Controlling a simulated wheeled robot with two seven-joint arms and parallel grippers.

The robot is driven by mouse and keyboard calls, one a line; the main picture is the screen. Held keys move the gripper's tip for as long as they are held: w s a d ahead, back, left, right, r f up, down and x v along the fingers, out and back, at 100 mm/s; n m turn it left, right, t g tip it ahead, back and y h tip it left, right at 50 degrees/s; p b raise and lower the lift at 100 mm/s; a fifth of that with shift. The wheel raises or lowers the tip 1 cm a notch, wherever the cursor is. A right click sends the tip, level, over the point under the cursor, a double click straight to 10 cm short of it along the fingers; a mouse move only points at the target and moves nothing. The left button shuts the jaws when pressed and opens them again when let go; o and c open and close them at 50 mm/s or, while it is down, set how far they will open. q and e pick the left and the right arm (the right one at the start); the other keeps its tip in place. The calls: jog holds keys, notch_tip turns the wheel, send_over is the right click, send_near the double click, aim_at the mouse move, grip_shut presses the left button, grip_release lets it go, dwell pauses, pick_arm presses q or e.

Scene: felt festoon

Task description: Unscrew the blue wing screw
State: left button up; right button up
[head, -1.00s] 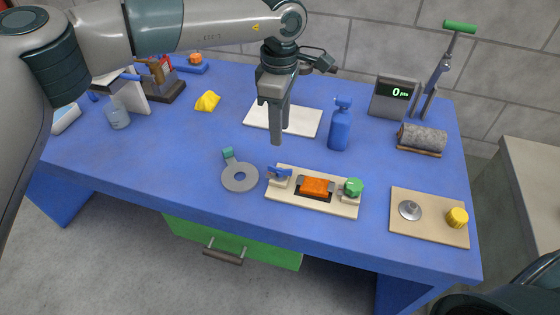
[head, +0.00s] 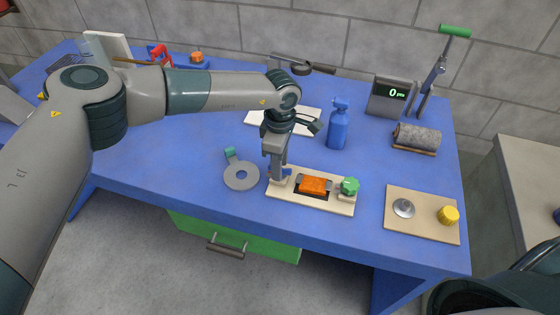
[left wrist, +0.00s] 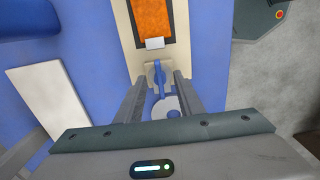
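The blue wing screw (left wrist: 159,78) sits at the left end of a pale wooden board (head: 340,206). In the head view it is mostly hidden behind my left gripper (head: 277,180), with a bit of blue showing beside the fingers. In the left wrist view my left gripper (left wrist: 160,84) points at the screw, one finger on each side, with gaps visible between the fingers and the wing. The fingers are apart. An orange block (head: 313,186) lies in the middle of the board, and a green knob (head: 349,186) stands at its right end. My right gripper is not in view.
A grey ring with a teal tab (head: 241,176) lies left of the board. A blue bottle (head: 338,126) stands behind it. A second board (head: 424,228) with a yellow knob (head: 448,215) lies to the right. A white sheet (head: 258,117) lies further back.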

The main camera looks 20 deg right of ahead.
pick_arm(q)
grip_shut()
dwell(0.3)
